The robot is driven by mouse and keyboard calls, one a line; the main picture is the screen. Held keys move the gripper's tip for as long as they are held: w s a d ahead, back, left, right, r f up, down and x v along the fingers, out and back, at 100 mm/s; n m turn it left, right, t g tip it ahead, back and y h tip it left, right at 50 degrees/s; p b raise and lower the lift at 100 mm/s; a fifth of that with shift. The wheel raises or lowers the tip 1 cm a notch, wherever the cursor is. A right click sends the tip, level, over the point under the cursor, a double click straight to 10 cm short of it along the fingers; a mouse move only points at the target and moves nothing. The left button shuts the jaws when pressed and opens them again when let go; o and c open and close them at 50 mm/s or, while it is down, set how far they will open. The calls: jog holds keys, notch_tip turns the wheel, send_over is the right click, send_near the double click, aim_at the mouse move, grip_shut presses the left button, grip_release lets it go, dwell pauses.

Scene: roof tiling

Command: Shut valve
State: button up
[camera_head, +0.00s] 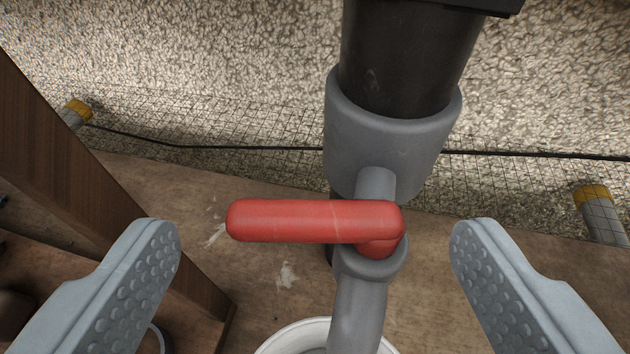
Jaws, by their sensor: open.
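The valve has a red lever handle (300,221) that points left, crosswise to the grey spout (360,305) below it. Its pivot sits on the right end of the lever, on a grey fitting joined to a thick grey collar (390,130) around a dark pipe (408,55). My gripper (318,245) is open, with one finger on each side of the picture. The red lever lies between the two fingers in the picture, and neither finger appears to touch it. The left fingertip is lower left of the lever's free end; the right fingertip is right of the pivot.
A white bucket (292,336) stands below the spout, partly out of view. A wooden post (75,165) slants along the left. A rough wall (220,60) with wire mesh and a black cable is behind. Yellow-banded pipe ends (76,110) show at both sides.

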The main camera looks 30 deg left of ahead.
jog(key=shift+w+a+f, duration=0.3)
jog(key=shift+w, duration=0.25)
jog(key=c, duration=0.9)
jog(key=shift+a+m+t+h, duration=0.3)
jog(key=shift+m+t+h, duration=0.1)
jog(key=shift+m+h, duration=0.25)
jog(key=shift+c, duration=0.2)
jog(key=shift+w+a+m+t+h, duration=0.1)
jog(key=shift+m+t+h, duration=0.2)
jog(key=shift+m+h, duration=0.4)
jog(key=o, duration=0.9)
jog(key=shift+o, duration=0.2)
